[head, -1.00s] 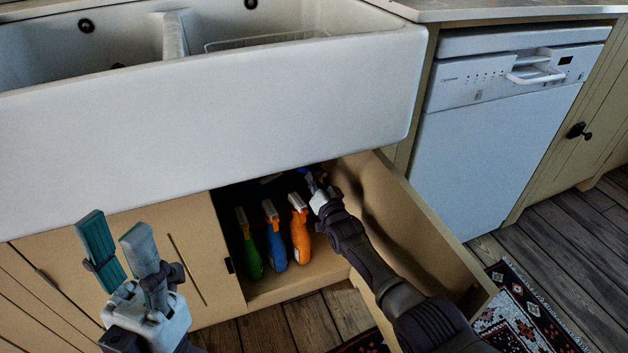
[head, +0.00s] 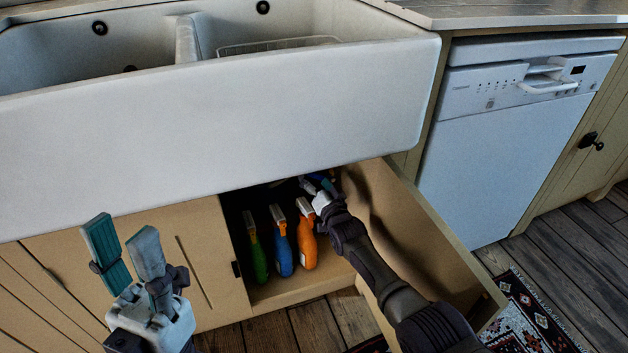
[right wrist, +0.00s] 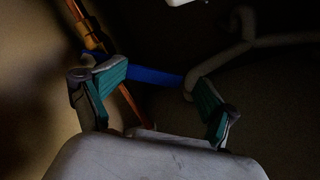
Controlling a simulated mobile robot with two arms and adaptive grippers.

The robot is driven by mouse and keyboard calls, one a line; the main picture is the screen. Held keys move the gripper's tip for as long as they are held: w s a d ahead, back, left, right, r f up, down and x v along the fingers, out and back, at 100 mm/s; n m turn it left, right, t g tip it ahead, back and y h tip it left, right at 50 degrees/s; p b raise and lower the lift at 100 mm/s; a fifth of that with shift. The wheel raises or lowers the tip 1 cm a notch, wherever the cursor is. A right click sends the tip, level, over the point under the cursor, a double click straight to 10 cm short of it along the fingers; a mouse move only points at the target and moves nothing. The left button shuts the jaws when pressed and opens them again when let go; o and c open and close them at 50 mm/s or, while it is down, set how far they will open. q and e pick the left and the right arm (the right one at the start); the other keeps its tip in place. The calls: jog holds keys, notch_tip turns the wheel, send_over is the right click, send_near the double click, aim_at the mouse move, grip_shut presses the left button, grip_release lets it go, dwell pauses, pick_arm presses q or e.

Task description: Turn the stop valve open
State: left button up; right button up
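The stop valve shows in the right wrist view as a brass body (right wrist: 92,42) on a copper pipe, with a long blue lever (right wrist: 150,76) reaching to the right. My right gripper (right wrist: 160,90) is open, its teal-padded fingers apart. The lever crosses the view between and beyond the fingertips, and I cannot tell whether either finger touches it. In the head view my right gripper (head: 318,184) is inside the cabinet under the sink, partly hidden by the sink front. My left gripper (head: 122,238) is open and empty in front of the closed cabinet door.
Green (head: 258,258), blue (head: 282,252) and orange (head: 307,245) spray bottles stand left of my right arm. The open cabinet door (head: 425,235) is on its right. The white sink (head: 220,130) overhangs above. Grey pipework (right wrist: 265,42) shows at the right wrist view's upper right.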

jog(key=v, duration=1.2)
